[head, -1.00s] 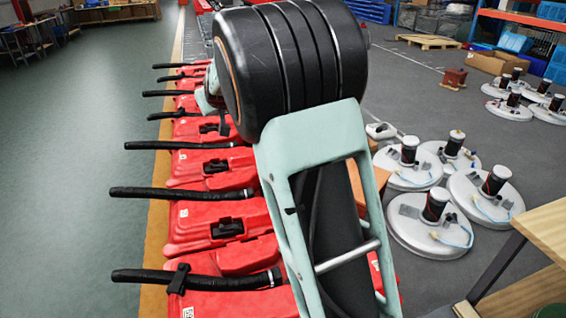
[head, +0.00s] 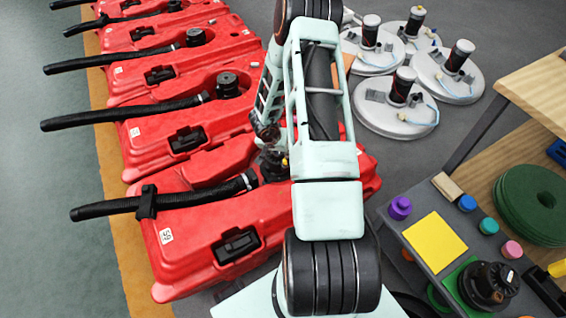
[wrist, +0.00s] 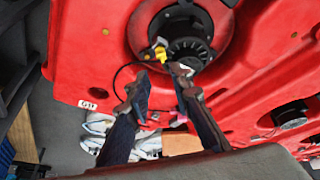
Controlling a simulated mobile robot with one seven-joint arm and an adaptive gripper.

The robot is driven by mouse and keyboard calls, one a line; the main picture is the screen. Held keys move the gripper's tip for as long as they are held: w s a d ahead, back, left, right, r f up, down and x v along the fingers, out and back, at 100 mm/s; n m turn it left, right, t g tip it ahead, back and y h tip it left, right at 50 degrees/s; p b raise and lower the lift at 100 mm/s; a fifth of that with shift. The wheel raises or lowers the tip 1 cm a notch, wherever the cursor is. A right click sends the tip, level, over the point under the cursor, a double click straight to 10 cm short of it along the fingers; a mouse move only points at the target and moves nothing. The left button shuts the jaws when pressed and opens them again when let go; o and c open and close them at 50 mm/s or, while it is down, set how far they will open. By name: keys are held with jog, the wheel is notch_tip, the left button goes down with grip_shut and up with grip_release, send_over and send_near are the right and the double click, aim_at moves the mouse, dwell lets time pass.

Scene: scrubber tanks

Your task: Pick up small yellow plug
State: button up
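The small yellow plug (wrist: 155,53) is in the wrist view at the left side of a round black fitting (wrist: 188,45) on a red tank. A thin black cord loops out beside it. A yellow spot by the nearest tank's black fitting in the head view (head: 285,162) looks like the same plug, partly hidden by my arm. My gripper (wrist: 161,73) is open and empty, with its fingertips pointing at the plug and fitting. The plug lies just beyond the fingertips, between their lines. In the head view my arm hides most of the gripper.
Red tanks (head: 180,225) with black hoses (head: 150,203) stand in a row at left. A workbench (head: 515,95) at right holds colored knobs, a yellow square (head: 435,247) and green discs (head: 530,200). White round bases (head: 395,115) stand on the floor behind. Floor at far left is clear.

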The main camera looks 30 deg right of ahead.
aim_at(285, 160)
jog(key=b+x, duration=0.3)
jog(key=x, duration=0.5)
jog(key=shift+w+f, duration=0.1)
jog(key=shift+f, duration=0.3)
jog(key=shift+c, duration=0.5)
grip_shut()
